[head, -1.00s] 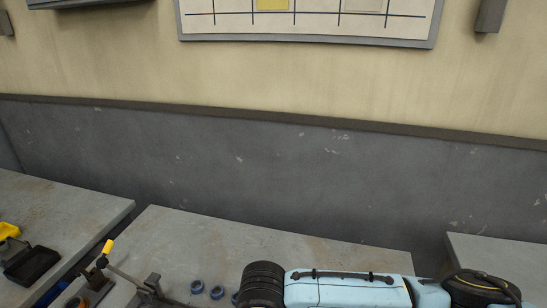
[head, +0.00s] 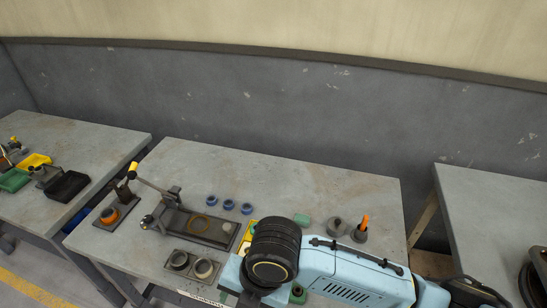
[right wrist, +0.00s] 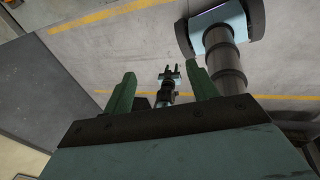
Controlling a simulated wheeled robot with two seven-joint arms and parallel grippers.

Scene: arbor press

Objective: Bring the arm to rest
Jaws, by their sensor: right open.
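My right arm reaches in from the right in the head view, its blue forearm and black ribbed wrist over the middle table (head: 290,175). Its gripper is hidden there or cannot be made out. In the right wrist view my right gripper (right wrist: 162,92) has two green fingers set apart, with nothing held between them and floor beyond. My left gripper cannot be identified in the head view. The press (head: 175,222), a dark metal fixture with a lever, stands on the table left of my right wrist.
Blue rings (head: 228,204) lie in a row behind the press. A dark tray (head: 178,262) with two rings is at the front. An orange-handled tool (head: 362,228) stands right of my wrist. Bins (head: 66,187) are on the left table. The right table (head: 480,205) stands across a gap.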

